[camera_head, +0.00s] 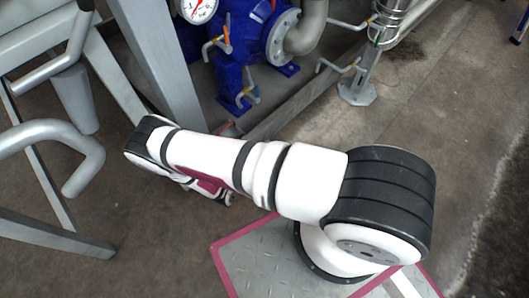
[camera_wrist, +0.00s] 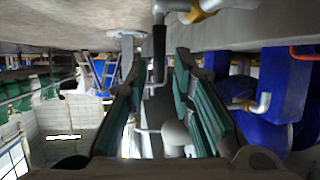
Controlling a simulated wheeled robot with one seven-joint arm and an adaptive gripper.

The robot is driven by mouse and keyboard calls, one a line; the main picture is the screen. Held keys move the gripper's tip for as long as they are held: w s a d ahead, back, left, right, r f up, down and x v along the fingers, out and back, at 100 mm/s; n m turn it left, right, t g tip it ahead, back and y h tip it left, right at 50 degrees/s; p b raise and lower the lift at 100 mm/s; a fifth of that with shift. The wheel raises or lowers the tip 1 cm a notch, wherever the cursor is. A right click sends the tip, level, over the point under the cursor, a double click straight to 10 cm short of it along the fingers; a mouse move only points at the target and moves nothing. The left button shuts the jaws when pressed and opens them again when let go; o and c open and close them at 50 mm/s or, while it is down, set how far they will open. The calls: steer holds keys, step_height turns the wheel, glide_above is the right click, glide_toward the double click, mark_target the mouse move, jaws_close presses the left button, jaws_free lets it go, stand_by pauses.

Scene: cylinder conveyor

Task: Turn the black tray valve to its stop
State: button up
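In the wrist view a valve handle hangs down from the top edge: a silver lever with a yellow collar (camera_wrist: 203,11) and a dark, upright grip (camera_wrist: 159,52). My gripper (camera_wrist: 157,62) is open, with one teal-padded finger on each side of this grip in the picture. Gaps show on both sides, so neither finger appears to touch it. I cannot tell how deep the grip sits between the fingers, or whether this is the black tray valve. No black tray can be made out.
In the head view, blue pump housing (camera_head: 238,50) with small levers stands behind my arm. A grey steel frame post (camera_head: 160,65) and bent grey pipes (camera_head: 55,137) crowd the left. Floor (camera_head: 460,130) is open on the right. The wrist view shows blue machinery (camera_wrist: 287,85) at right.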

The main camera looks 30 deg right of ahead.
steer(key=v, duration=0.9)
stand_by(0.3)
